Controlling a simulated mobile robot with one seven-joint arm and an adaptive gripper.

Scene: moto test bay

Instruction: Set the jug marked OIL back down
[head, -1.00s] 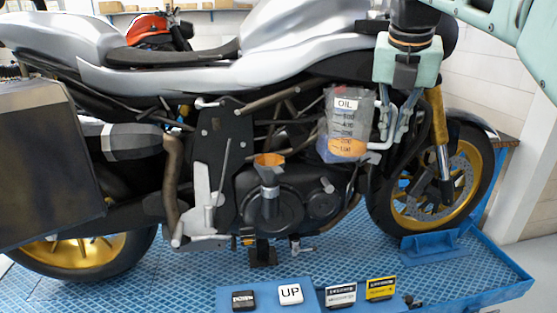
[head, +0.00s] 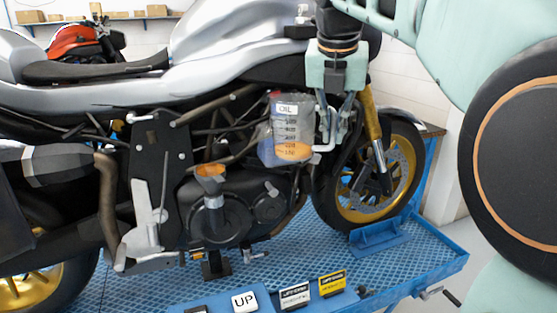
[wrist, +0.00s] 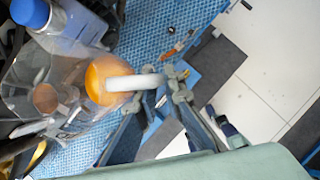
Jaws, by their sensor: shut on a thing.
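The clear jug marked OIL (head: 288,128) hangs in front of the motorcycle's engine side, roughly upright, with a little orange oil at its bottom. My gripper (head: 325,137) is on the jug's right side, shut on its pale handle. In the wrist view the jug (wrist: 80,75) shows from above with the oil inside and the white handle (wrist: 133,83) between my fingers (wrist: 172,88). An orange funnel (head: 210,170) stands at the engine, left of and below the jug.
The motorcycle (head: 240,205) stands on a blue lift platform (head: 330,262). A blue-capped bottle (wrist: 30,14) is beside the jug in the wrist view. Pale floor lies to the right.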

